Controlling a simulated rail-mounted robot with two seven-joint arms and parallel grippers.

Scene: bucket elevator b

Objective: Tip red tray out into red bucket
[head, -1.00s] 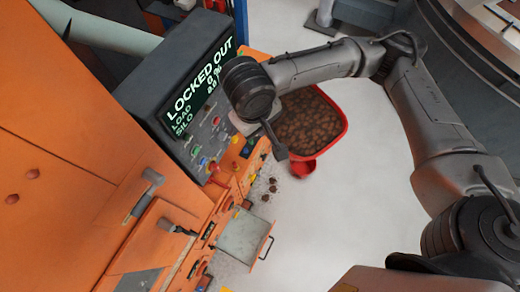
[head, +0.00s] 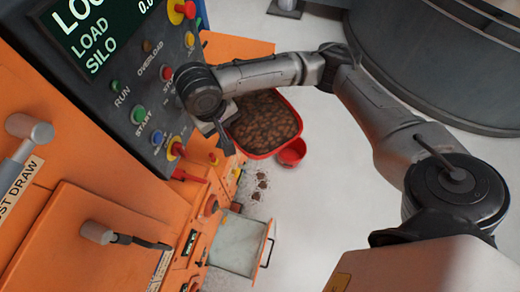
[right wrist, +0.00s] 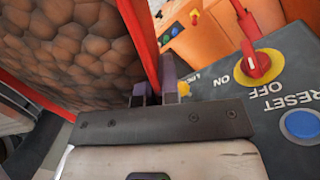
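The red tray (head: 263,118) is full of brown lumps and shows right of the control panel in the head view. My right gripper (head: 222,138) is at its left edge. In the right wrist view the tray's red wall (right wrist: 140,38) runs down between my gripper's fingers (right wrist: 158,92), which look shut on it; the contact is partly hidden. The lumps show close up there. A small round red bucket (head: 292,152) shows just below the tray's lower right corner, partly covered by it. My left gripper is not in view.
The grey control panel (head: 125,75) with buttons and a screen stands close left of my right gripper. An orange machine (head: 60,230) fills the left. A pale drawer-like pan (head: 237,243) sticks out below. Brown bits lie near it.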

